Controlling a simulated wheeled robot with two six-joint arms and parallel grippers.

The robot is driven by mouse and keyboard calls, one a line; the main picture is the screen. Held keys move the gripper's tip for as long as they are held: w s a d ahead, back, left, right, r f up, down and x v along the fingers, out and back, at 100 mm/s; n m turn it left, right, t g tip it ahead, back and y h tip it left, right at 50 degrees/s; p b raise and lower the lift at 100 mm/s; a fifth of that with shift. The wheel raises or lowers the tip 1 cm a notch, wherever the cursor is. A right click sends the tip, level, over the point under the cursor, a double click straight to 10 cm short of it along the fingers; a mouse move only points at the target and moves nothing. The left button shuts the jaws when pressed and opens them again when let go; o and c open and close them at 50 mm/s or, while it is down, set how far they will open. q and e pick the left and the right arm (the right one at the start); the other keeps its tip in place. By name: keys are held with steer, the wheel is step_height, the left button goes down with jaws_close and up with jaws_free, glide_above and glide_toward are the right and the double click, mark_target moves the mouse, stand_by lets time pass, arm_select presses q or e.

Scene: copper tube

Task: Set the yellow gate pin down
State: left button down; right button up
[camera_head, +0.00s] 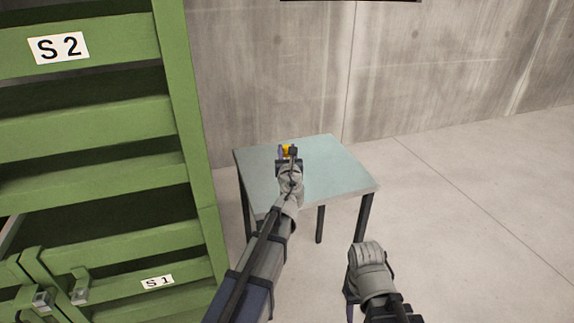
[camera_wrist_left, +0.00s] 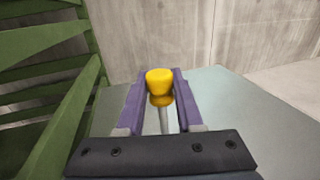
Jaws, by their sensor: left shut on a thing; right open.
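The yellow gate pin (camera_wrist_left: 159,84) has a yellow knob on top and a thin grey shaft below, seen in the left wrist view. It is a small yellow spot (camera_head: 286,149) in the head view, over the table. My left gripper (camera_wrist_left: 160,88) is shut on the pin, with a purple finger on each side of it. In the head view my left gripper (camera_head: 287,153) is above the pale blue-green table top (camera_head: 335,172). Whether the pin's lower end touches the table is hidden.
A green slatted rack (camera_head: 190,120) with S2 and S1 labels stands left of the table. A concrete wall (camera_head: 450,60) is behind. The table top is otherwise clear, and open floor (camera_head: 480,220) lies to the right.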

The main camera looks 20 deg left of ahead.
arm_select(q)
steer(key=shift+f+b, duration=1.75)
steer(key=shift+f, duration=0.05)
steer(key=shift+f, duration=0.2)
steer(key=c, duration=0.5)
jaws_free()
steer(key=shift+c, duration=0.2)
steer(key=shift+r, duration=0.2)
steer(key=shift+s, duration=0.2)
steer(key=v, duration=1.1)
steer(key=shift+s+d, duration=0.15)
steer(key=shift+s, duration=0.1)
